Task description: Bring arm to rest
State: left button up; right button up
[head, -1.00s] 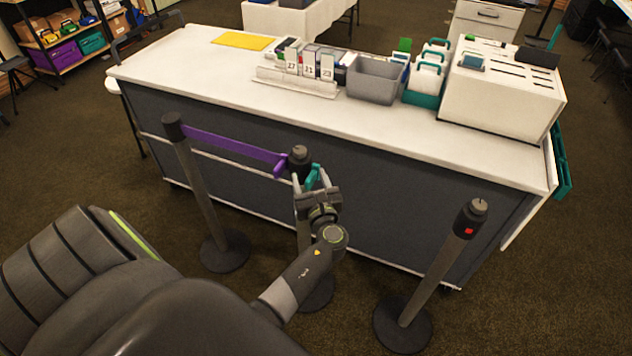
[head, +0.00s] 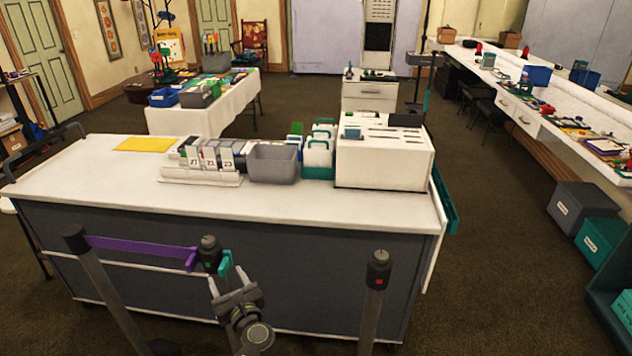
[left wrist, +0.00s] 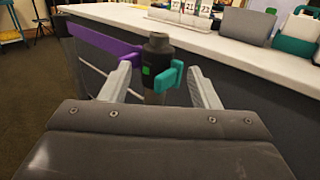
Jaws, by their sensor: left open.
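My left gripper (head: 229,284) is open in front of the middle stanchion post (head: 209,255). In the left wrist view its two pale fingers (left wrist: 161,84) stand apart, with the post's dark head (left wrist: 157,62) showing between them; I see no grip on it. A purple belt (head: 138,244) runs from the left post (head: 98,280) to the middle post. A teal piece (head: 226,266) sticks out from the middle post's right side. The right post (head: 375,290) stands apart, with a red mark on its head. My right gripper is out of view.
Behind the posts stands a long white-topped counter (head: 90,180) with a grey bin (head: 272,165), number cards (head: 209,158) and a white slotted box (head: 384,163). Dark carpet (head: 490,270) is open to the right, before grey and teal crates (head: 602,238).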

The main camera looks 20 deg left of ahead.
pick_arm(q)
jog(key=s+d+f+n+g+h, duration=0.1)
jog(key=s+f+n+g+h, duration=0.15)
jog(key=s+f, duration=0.45)
jog(key=s+d+f+n+g+h, duration=0.1)
jog(key=s+f+n+h, duration=0.15)
jog(key=f, duration=0.85)
jog(key=s+d+f+n+g+h, duration=0.1)
jog(key=s+f+n+g+h, duration=0.15)
jog(key=s+f, duration=0.45)
jog(key=s+d+f+n+g+h, duration=0.1)
jog(key=s+d+f+n, duration=0.1)
jog(key=s+f+n, duration=0.3)
jog(key=s+d+f+n+g+h, duration=0.2)
jog(key=s+f+n, duration=0.4)
jog(key=s, duration=0.8)
jog(key=s+d+f+n+g+h, duration=0.1)
jog(key=s+d+f+n+h, duration=0.1)
jog(key=s+f+n, duration=0.4)
jog(key=s+n, duration=0.2)
jog(key=s, duration=0.2)
jog(key=shift+s+f, duration=0.2)
jog(key=shift+s, duration=0.05)
